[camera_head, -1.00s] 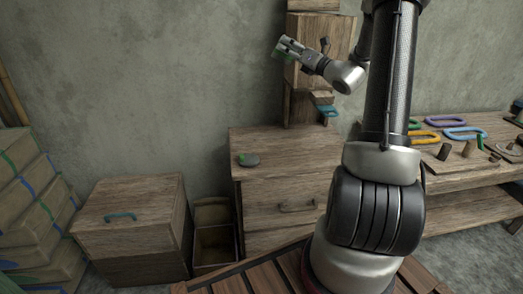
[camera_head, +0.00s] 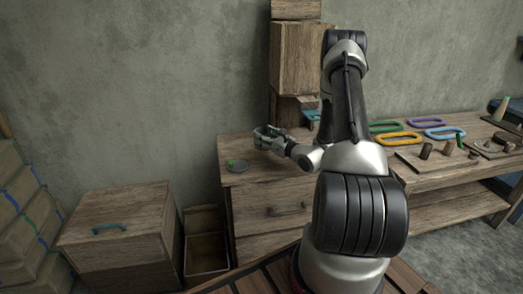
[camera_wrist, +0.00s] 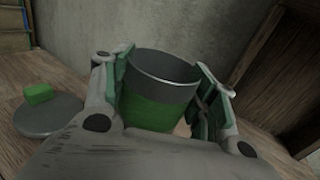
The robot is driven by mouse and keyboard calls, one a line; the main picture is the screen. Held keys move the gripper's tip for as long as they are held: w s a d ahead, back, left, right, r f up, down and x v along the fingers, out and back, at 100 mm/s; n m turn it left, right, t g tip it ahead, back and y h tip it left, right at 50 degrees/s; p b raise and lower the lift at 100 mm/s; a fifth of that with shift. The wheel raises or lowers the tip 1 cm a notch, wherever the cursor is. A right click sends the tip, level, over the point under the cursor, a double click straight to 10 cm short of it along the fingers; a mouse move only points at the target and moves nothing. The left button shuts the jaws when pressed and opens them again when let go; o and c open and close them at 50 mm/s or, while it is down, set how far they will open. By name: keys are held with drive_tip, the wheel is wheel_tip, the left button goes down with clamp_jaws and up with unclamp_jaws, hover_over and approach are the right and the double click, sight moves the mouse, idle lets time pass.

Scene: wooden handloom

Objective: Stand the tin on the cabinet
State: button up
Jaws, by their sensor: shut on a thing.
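The tin (camera_wrist: 160,108) is an open cup, grey at the rim and green below, upright between my fingers in the wrist view. My gripper (camera_wrist: 163,80) is shut on its sides. The tin is hard to make out there. The tin's base is hidden, so I cannot tell whether it touches the cabinet top.
A tall wooden box (camera_head: 292,60) stands behind the cabinet, right of my gripper. A bench with coloured loops (camera_head: 398,138) and small pegs is at the right. A low wooden chest (camera_head: 115,225) and an open bin (camera_head: 207,252) stand at the left.

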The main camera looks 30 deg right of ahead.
drive_tip(key=shift+f, duration=2.55)
drive_tip(key=shift+f, duration=0.1)
drive_tip(key=o, duration=1)
drive_tip(key=shift+o, duration=0.2)
